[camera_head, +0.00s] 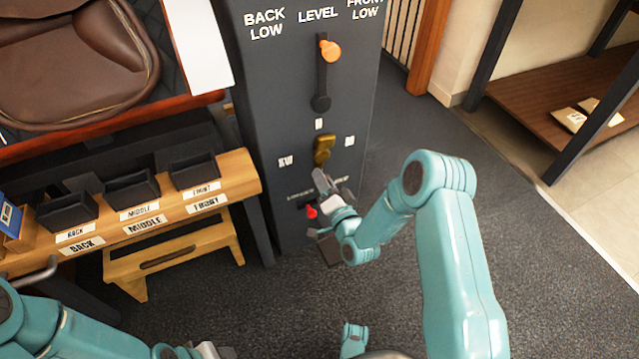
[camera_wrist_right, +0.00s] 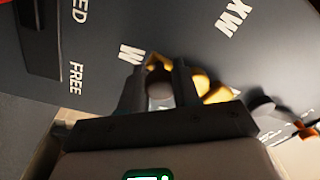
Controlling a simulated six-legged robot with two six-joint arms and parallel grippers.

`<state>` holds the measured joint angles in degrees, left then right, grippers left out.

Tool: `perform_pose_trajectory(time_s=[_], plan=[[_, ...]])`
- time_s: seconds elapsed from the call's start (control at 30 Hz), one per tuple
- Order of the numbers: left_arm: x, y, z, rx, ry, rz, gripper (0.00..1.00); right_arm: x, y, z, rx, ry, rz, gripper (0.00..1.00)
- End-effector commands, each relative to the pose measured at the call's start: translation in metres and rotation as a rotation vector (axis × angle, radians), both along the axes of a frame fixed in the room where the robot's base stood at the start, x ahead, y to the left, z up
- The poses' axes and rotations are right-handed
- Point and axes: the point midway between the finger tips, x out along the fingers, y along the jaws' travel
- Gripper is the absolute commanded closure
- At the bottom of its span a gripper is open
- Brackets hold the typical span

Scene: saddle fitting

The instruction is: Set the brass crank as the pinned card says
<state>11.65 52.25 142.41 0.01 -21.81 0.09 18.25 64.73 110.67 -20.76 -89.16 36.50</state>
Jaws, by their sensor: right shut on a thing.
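The brass crank (camera_head: 323,148) sits on the dark panel (camera_head: 285,110) with a small letter mark above it and marks at its left and right. My right gripper (camera_head: 322,180) reaches it from below. In the right wrist view the fingers close on the brass crank (camera_wrist_right: 157,64), near a "W" mark; "XW" stands farther right. The mark the crank points to is unclear. A blank-looking white sheet (camera_head: 197,45) hangs left of the panel; I cannot tell if it is the pinned card. My left gripper (camera_head: 215,350) is barely in view at the bottom edge.
An orange-knobbed lever (camera_head: 330,52) stands above the crank under "LEVEL". A red knob (camera_head: 311,212) is below it, close to my right gripper. A wooden rail (camera_head: 235,175) with labelled black bins stands left, under a brown saddle (camera_head: 75,60). The floor at right is clear.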

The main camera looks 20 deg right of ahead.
Motion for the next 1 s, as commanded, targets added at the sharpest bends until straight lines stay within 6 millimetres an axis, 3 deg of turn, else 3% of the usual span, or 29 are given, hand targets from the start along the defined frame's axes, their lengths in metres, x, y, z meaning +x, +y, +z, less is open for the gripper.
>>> perform_pose_trajectory(time_s=[0.4, 0.9, 0.93, 1.0], plan=[[0.0075, 0.0014, -0.0107, 0.005, -0.025, 0.003, 0.57, 0.0022, -0.0092, -0.0002, -0.158, -0.009, -0.001, 1.00], [0.0084, 0.0015, -0.0110, 0.006, -0.028, 0.003, 0.57, 0.0025, -0.0094, -0.0002, -0.172, -0.008, 0.002, 1.00], [0.0084, 0.0015, -0.0110, 0.006, -0.028, 0.003, 0.57, 0.0025, -0.0093, -0.0003, -0.172, -0.007, 0.001, 0.62], [0.0084, 0.0015, -0.0110, 0.005, -0.028, 0.004, 0.57, 0.0025, -0.0093, -0.0004, -0.172, -0.007, 0.001, 0.44]])
